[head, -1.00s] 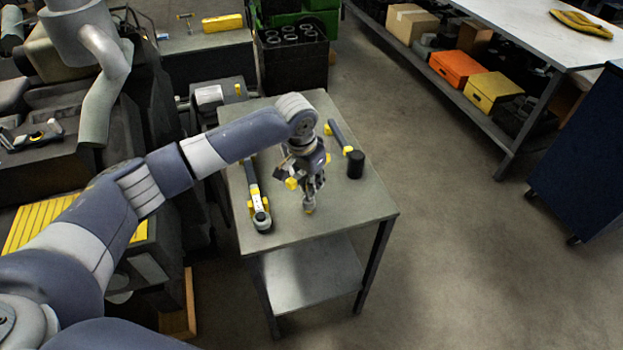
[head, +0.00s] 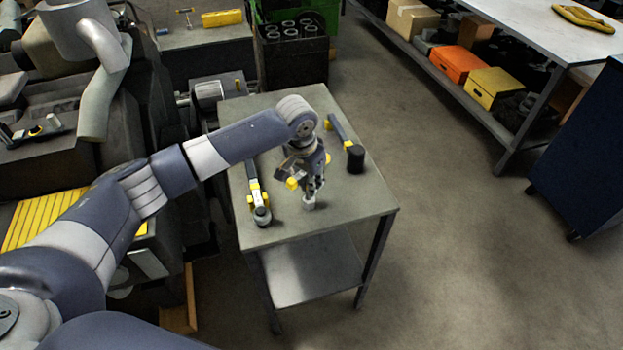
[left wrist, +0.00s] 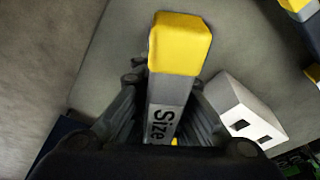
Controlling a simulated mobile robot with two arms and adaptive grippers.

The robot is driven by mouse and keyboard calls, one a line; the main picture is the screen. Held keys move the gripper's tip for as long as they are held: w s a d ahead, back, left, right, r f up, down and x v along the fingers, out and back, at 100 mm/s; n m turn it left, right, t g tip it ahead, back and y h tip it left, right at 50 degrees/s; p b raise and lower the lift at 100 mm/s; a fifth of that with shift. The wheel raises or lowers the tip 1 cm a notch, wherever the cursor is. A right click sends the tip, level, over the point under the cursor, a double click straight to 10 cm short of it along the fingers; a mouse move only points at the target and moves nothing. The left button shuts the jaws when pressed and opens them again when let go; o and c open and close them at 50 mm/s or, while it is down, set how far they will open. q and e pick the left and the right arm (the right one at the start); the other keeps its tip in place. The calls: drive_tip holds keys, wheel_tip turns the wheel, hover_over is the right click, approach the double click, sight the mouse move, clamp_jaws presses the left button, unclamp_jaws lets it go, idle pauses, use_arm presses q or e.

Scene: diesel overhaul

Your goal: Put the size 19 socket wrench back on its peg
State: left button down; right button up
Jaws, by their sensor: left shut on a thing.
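My left gripper (head: 313,190) is low over the small grey work table, between two tools lying there. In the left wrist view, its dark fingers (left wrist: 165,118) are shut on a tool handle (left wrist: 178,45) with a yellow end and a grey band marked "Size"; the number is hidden. In the head view the held tool is mostly hidden by the gripper; a small pale end (head: 309,203) shows below the fingers. I cannot tell if it touches the table. The peg is not identifiable. My right gripper is not in view.
The table (head: 330,222) also bears a black and yellow tool (head: 257,193) on the left and a mallet-like tool (head: 355,160) with a black head on the right. A white block (left wrist: 238,105) shows beside the held tool. The floor to the right is clear.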

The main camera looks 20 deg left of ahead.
use_arm(q)
drive_tip(key=shift+f, duration=0.2)
drive_tip(key=c, duration=1)
unclamp_jaws()
drive_tip(key=shift+r+p, duration=0.5)
drive_tip(key=shift+p, duration=0.05)
wheel_tip(320, 180, up, 8)
drive_tip(key=p, duration=0.8)
drive_tip(key=shift+p, duration=0.3)
drive_tip(key=shift+s, duration=0.1)
